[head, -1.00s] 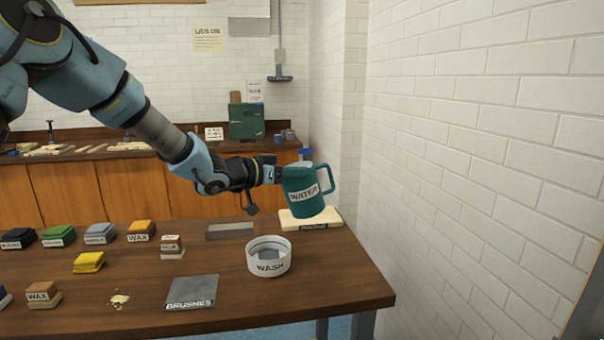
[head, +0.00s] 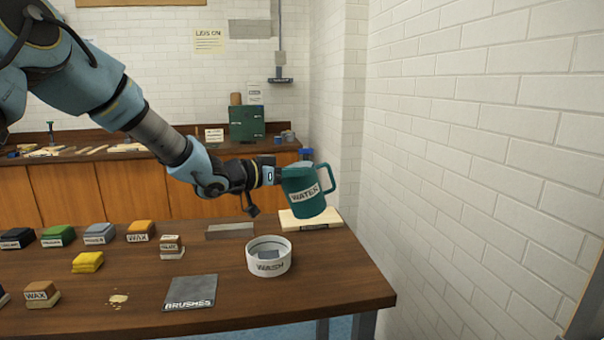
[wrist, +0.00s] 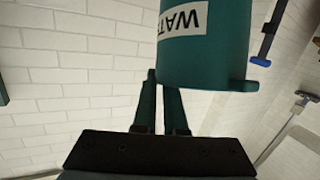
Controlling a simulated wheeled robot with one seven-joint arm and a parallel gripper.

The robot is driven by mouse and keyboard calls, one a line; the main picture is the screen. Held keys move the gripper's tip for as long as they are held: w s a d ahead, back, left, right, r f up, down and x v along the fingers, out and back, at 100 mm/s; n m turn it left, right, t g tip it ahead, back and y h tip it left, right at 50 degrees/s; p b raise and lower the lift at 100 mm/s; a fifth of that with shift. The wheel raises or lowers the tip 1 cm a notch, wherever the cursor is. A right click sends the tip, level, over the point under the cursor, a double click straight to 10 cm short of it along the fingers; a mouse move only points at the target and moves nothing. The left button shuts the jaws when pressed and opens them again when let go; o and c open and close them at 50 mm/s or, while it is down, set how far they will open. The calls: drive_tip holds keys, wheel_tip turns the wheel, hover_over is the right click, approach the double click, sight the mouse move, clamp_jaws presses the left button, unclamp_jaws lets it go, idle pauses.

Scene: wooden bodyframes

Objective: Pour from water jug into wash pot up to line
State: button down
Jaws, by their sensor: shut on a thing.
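The water jug (head: 303,190) is teal with a handle on its right and a white WATER label. It is held in the air, slightly tilted, above and a little right of the wash pot. My gripper (head: 277,176) is shut on the jug's left side. In the wrist view the jug (wrist: 207,55) fills the upper middle, with my gripper's fingers (wrist: 160,103) beside it; where they touch is not clear. The white wash pot (head: 269,267), labelled WASH, stands open on the table with something grey inside. No stream of water shows, and no fill line can be made out.
On the wooden table (head: 225,285) lie a dark BRUSHES plate (head: 190,291), a pale board (head: 310,219) behind the pot, a grey strip (head: 229,231), a yellow block (head: 88,262) and several labelled blocks to the left. A white brick wall (head: 480,160) stands to the right.

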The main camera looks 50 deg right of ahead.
drive_tip(key=shift+w+a+f+n+h+b, duration=0.15)
drive_tip(key=shift+f+h+b, duration=0.25)
drive_tip(key=shift+b, duration=0.85)
drive_tip(key=shift+a+f+n+h+b, duration=0.15)
drive_tip(key=shift+f+h+b, duration=0.2)
drive_tip(key=shift+b, duration=0.85)
idle(2.1)
drive_tip(key=shift+w+a+r+n+g+h+b, duration=0.1)
drive_tip(key=shift+w+r+n+g+h+b, duration=0.15)
drive_tip(key=shift+h+b, duration=0.5)
drive_tip(key=shift+a+n+g+h+b, duration=0.15)
drive_tip(key=shift+n+h+b, duration=0.25)
drive_tip(key=shift+b, duration=0.65)
idle(1.6)
